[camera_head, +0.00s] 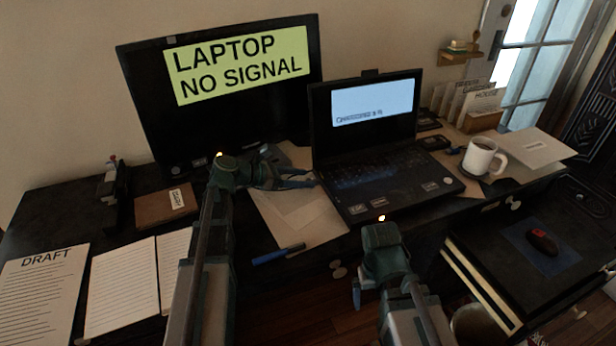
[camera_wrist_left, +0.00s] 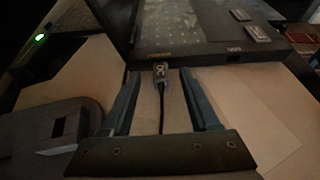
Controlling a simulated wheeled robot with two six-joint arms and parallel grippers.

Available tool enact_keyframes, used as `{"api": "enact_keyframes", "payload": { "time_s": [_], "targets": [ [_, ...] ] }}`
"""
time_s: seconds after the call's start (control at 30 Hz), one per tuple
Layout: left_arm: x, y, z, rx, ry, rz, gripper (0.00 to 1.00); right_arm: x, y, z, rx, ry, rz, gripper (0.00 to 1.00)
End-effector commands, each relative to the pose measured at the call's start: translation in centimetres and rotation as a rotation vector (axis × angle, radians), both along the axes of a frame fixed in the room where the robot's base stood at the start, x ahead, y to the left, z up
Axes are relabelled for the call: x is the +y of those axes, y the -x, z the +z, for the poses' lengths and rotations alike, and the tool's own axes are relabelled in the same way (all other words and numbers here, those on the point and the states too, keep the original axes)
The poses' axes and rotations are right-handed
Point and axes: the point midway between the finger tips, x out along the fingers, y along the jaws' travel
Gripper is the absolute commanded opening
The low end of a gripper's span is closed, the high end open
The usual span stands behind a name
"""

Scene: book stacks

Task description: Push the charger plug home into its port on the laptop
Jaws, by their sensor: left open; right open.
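The open laptop (camera_head: 392,183) stands on the desk with a lit screen; its side edge and keyboard (camera_wrist_left: 185,25) show in the left wrist view. The charger plug (camera_wrist_left: 160,71) is at that side edge, its cable (camera_wrist_left: 162,110) running back between my fingers. I cannot tell how deep the plug sits. My left gripper (camera_head: 312,179) is at the laptop's left side. Its fingers (camera_wrist_left: 160,78) are open, one on each side of the plug, with gaps. In the head view the plug is hidden. My right gripper (camera_head: 366,292) is open and empty, pointing down in front of the desk.
A monitor (camera_head: 220,100) reading "LAPTOP NO SIGNAL" stands behind. Papers (camera_head: 300,215) and a blue pen (camera_head: 277,254) lie left of the laptop. A full mug (camera_head: 482,157) stands to its right. A mouse (camera_head: 542,241) sits on a lower stand.

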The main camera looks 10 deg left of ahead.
Motion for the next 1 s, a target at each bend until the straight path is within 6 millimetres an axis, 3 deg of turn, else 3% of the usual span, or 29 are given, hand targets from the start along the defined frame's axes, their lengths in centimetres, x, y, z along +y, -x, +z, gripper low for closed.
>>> {"api": "enact_keyframes", "payload": {
  "time_s": [0.2, 0.5, 1.0],
  "targets": [
    [3.9, 2.7, 2.4, -0.001, 0.001, 0.005, 0.61, 0.0, 0.0, 2.4, 0.000, 0.000, 0.000, 1.00],
    [7.7, 5.3, 4.1, -0.001, 0.000, 0.002, 0.61, 0.0, 0.0, 4.1, 0.000, 0.000, 0.000, 1.00],
    [8.6, 6.0, 4.4, -0.001, -0.001, 0.000, 0.61, 0.0, 0.0, 4.4, 0.000, 0.000, 0.000, 1.00]
  ]
}}
